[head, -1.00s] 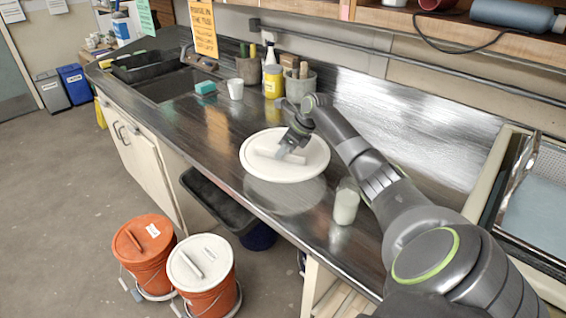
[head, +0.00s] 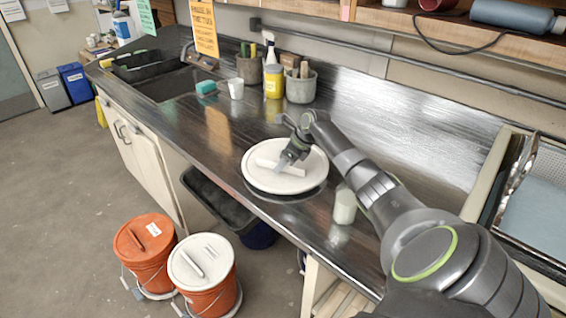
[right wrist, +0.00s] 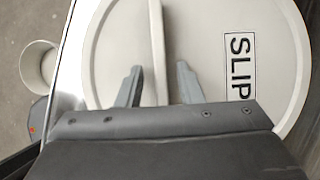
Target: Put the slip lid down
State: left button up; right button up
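The slip lid (head: 262,180) is a round white lid with a raised bar handle, low over the steel counter, roughly level. A thin dark band shows under its near edge; I cannot tell if it touches. In the right wrist view the lid (right wrist: 210,35) fills most of the picture, with a label reading SLIP. My right gripper (head: 286,163) is down at the handle. In the right wrist view its fingers (right wrist: 158,82) stand on both sides of the handle bar, with a narrow gap on each side. My left gripper is not in view.
A whitish cup (head: 343,205) stands close to the lid's right. A white cup (head: 236,88), yellow bottle (head: 273,82) and tool pots stand behind. The sink (head: 165,83) is at left. An orange-lidded bucket (head: 145,250) and a white-lidded bucket (head: 205,285) stand on the floor.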

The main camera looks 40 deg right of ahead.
jog(key=b+v, duration=0.1)
jog(key=v, duration=1.1)
jog(key=shift+w+r, duration=0.1)
jog(key=shift+r, duration=0.15)
